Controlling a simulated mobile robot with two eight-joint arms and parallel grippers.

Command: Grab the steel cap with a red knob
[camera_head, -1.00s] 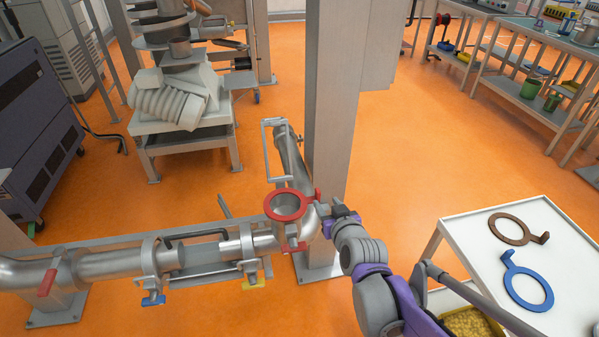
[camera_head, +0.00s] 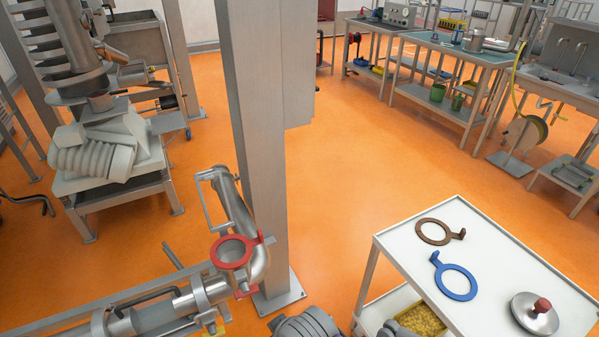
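The steel cap (camera_head: 527,315) is a round, shiny disc with a red knob (camera_head: 542,305) on top. It lies on the white cart top (camera_head: 400,245) at the lower right of the head view. Nothing touches it. Parts of my arm (camera_head: 308,325) show at the bottom edge, but neither gripper is in the picture.
A brown ring (camera_head: 434,239) and a blue ring (camera_head: 437,272) with tabs lie on the cart left of the cap. A steel pipe with a red ring flange (camera_head: 232,264) stands left, beside a grey column (camera_head: 258,150). Orange floor (camera_head: 370,150) is open behind the cart.

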